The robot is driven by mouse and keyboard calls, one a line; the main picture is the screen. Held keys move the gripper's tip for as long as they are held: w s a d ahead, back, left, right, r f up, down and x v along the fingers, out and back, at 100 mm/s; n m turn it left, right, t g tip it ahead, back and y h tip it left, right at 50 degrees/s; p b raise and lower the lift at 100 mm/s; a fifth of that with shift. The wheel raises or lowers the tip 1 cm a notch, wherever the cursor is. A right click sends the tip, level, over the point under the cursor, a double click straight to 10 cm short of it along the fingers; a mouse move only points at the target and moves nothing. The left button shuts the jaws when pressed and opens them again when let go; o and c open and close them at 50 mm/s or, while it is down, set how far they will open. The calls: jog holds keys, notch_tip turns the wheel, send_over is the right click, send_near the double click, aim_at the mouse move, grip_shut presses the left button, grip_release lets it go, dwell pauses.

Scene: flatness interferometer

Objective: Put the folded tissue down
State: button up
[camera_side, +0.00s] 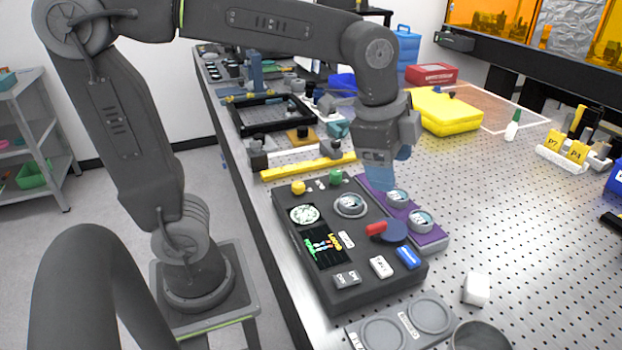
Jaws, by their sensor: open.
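A small white block-like piece (476,289), which may be the folded tissue, rests on the perforated metal table at the lower right. My gripper (383,184) points down over the back right part of the dark instrument box (345,283), beside the purple tray (433,239). Its bluish fingers are open. I see nothing held between them, though the gap is partly hidden. The white piece is well apart from my gripper, nearer the camera.
The purple tray holds round metal-rimmed pieces. A red-handled dark disc (393,231) sits on the box. A grey two-well plate (402,329) and round dish (480,338) are in front. A yellow case (445,112) stands behind. The table's right middle is largely clear.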

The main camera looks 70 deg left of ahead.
jog(key=s+a+f+n+t, duration=0.1)
jog(key=s+a+n, duration=0.1)
jog(key=s+n, duration=0.3)
jog(key=s+a+f+n+t, duration=0.1)
jog(key=s+a+f+n, duration=0.1)
jog(key=s+n, duration=0.4)
jog(key=shift+a+f, duration=0.25)
jog(key=shift+a, duration=0.1)
dwell(0.5)
jog(key=shift+o, duration=0.5)
